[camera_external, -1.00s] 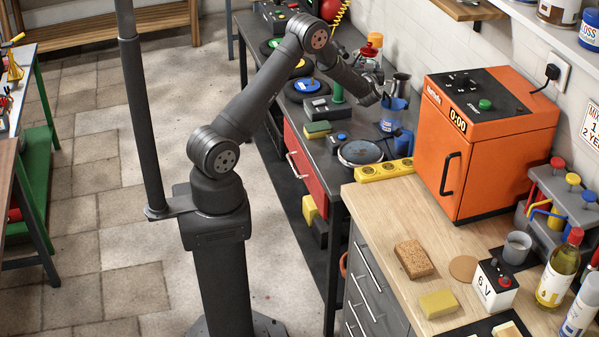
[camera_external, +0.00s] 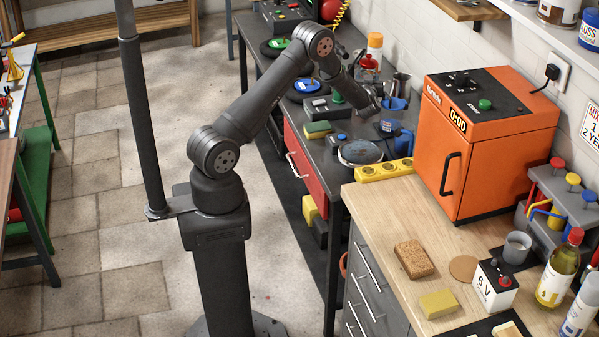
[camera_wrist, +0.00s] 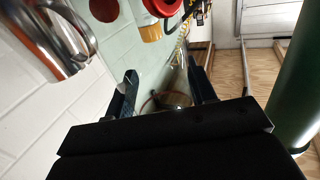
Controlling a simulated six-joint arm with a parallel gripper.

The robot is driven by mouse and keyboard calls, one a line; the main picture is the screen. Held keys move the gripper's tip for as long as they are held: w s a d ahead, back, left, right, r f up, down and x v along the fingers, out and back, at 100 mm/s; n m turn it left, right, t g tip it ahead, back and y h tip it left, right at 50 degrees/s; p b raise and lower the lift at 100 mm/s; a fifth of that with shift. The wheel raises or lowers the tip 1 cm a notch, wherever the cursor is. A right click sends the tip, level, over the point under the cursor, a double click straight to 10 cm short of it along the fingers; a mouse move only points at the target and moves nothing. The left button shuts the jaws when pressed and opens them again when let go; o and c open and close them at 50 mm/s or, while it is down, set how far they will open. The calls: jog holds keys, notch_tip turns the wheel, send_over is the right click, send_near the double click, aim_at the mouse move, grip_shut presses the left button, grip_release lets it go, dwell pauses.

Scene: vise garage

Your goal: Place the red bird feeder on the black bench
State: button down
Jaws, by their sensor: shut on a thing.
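A red object (camera_external: 368,63), possibly the bird feeder, shows on the black bench (camera_external: 320,148) beside the wall, in front of an orange-capped jar. Its shape is hard to tell. My gripper (camera_external: 374,108) is low over the bench, nearer the camera than the red object, by a blue cup (camera_external: 391,126). In the wrist view the fingers (camera_wrist: 165,90) stand apart around a see-through thing (camera_wrist: 178,85) with a brownish lower part. I cannot tell whether this belongs to the feeder.
A metal pitcher (camera_external: 401,84) stands near my gripper and shows large in the wrist view (camera_wrist: 48,35). A dark green post (camera_wrist: 300,80) rises at its right. A round pan (camera_external: 361,152), a sponge (camera_external: 318,129) and an orange oven (camera_external: 485,140) are nearby.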

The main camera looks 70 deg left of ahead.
aim_at(369, 62)
jog(key=shift+f, duration=0.6)
jog(key=c, duration=0.5)
grip_release()
jog(key=r, duration=0.9)
jog(key=shift+d, duration=0.25)
jog(key=shift+s+d+r+m+t+h, duration=0.1)
jog(key=shift+d+r+m+t+h, duration=1.05)
jog(key=shift+d+r, duration=1.75)
jog(key=shift+s+d+r+m+t+h, duration=0.15)
jog(key=shift+d+r+m+t+h, duration=1)
jog(key=shift+d+r, duration=1.7)
jog(key=shift+s+d+r+m+t+h, duration=0.1)
jog(key=shift+d+r+m+t+h, duration=0.6)
jog(key=shift+d+r+t, duration=1.5)
jog(key=shift+d+r+g, duration=0.35)
jog(key=shift+d+g, duration=0.35)
jog(key=shift+d, duration=0.2)
